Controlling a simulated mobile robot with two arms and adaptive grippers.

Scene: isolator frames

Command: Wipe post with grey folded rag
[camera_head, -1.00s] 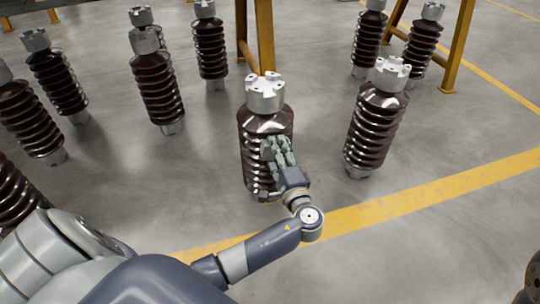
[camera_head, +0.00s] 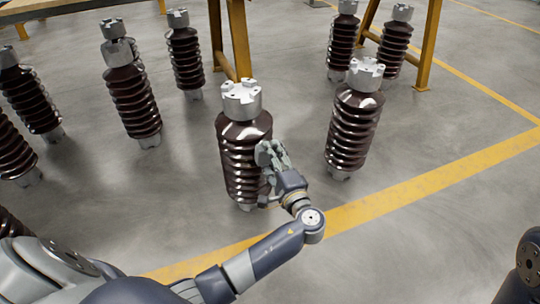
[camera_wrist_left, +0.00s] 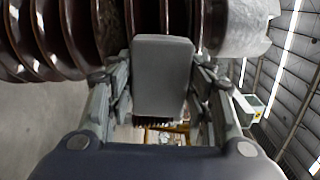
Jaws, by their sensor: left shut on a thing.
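The post (camera_head: 235,165), a dark brown ribbed insulator with a pale metal cap, stands upright on the floor in the middle of the head view. Its ribs also fill the top of the wrist view (camera_wrist_left: 55,35). My left gripper (camera_head: 270,158) is at the right front side of the post. In the left wrist view, its fingers are shut on the grey folded rag (camera_wrist_left: 163,75), a smooth block in front of the ribs. The rag looks pressed to the ribs, but contact is hard to tell. In the head view my fingers mostly hide the rag. My right gripper is out of view.
A similar post (camera_head: 354,130) stands close to the right. Several more posts, one of them here (camera_head: 135,100), stand to the left and behind. A yellow frame leg (camera_head: 240,40) rises behind the post. A yellow floor line (camera_head: 400,200) crosses the clear floor.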

